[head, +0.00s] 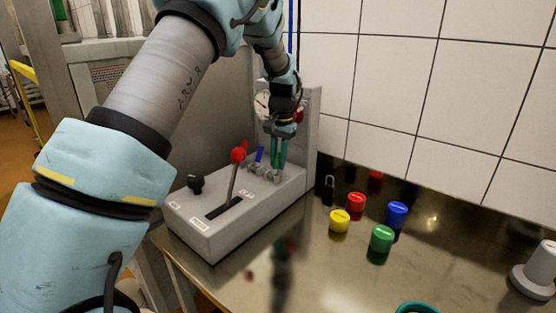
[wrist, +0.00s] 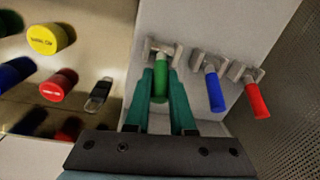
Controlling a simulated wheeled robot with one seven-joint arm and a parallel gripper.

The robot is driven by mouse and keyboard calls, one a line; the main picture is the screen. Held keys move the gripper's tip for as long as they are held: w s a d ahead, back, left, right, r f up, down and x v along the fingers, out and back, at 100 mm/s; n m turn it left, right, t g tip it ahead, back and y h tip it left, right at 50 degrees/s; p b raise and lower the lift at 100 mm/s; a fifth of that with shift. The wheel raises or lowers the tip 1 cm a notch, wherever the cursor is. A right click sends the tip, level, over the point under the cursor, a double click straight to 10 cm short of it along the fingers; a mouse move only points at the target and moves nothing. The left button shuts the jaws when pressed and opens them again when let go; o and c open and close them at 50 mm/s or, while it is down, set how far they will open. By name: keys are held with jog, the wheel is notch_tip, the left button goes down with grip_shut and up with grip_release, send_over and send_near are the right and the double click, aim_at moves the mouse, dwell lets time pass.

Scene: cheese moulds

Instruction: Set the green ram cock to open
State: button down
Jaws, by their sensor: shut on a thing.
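The grey control box (head: 196,226) stands on the metal table against the wall. The green ram cock (wrist: 162,82) is the leftmost of three cocks in the wrist view, on a grey metal fitting. My gripper (wrist: 160,76) has its two teal fingers on either side of the green handle and is shut on it. In the head view my gripper (head: 278,163) reaches down to the back right of the box and mostly hides the green handle. The blue cock (wrist: 214,86) and the red cock (wrist: 256,98) are beside it, untouched.
A lever with a red knob (head: 238,155) and a black knob (head: 195,183) stand on the box, left of my gripper. Yellow (head: 339,221), red (head: 356,202), blue (head: 397,210) and green (head: 382,238) capped pieces stand on the table to the right.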

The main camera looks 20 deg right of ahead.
aim_at(274, 165)
jog(key=shift+b, duration=0.35)
jog(key=h+b, duration=0.1)
jog(key=b, duration=0.1)
jog(key=a+t+h+b, duration=0.1)
jog(key=b, duration=0.1)
jog(key=shift+s+f, duration=0.15)
jog(key=shift+s, duration=0.05)
jog(key=h+b, duration=0.1)
jog(key=b, duration=0.3)
jog(key=a+t+h+b, duration=0.1)
jog(key=b, duration=0.2)
jog(key=shift+s+b, duration=0.3)
jog(key=shift+b, duration=0.05)
jog(key=h+b, duration=0.1)
jog(key=b, duration=0.1)
jog(key=a+t+h+b, duration=0.1)
jog(key=b, duration=0.2)
jog(key=shift+s+r, duration=0.2)
jog(key=shift+r+b, duration=0.1)
jog(key=shift+b, duration=0.4)
jog(key=shift+s+r+b, duration=0.1)
jog(key=shift+r+b, duration=0.05)
jog(key=shift+b, duration=0.15)
jog(key=c, duration=0.8)
grip_release()
jog(key=shift+o, duration=0.2)
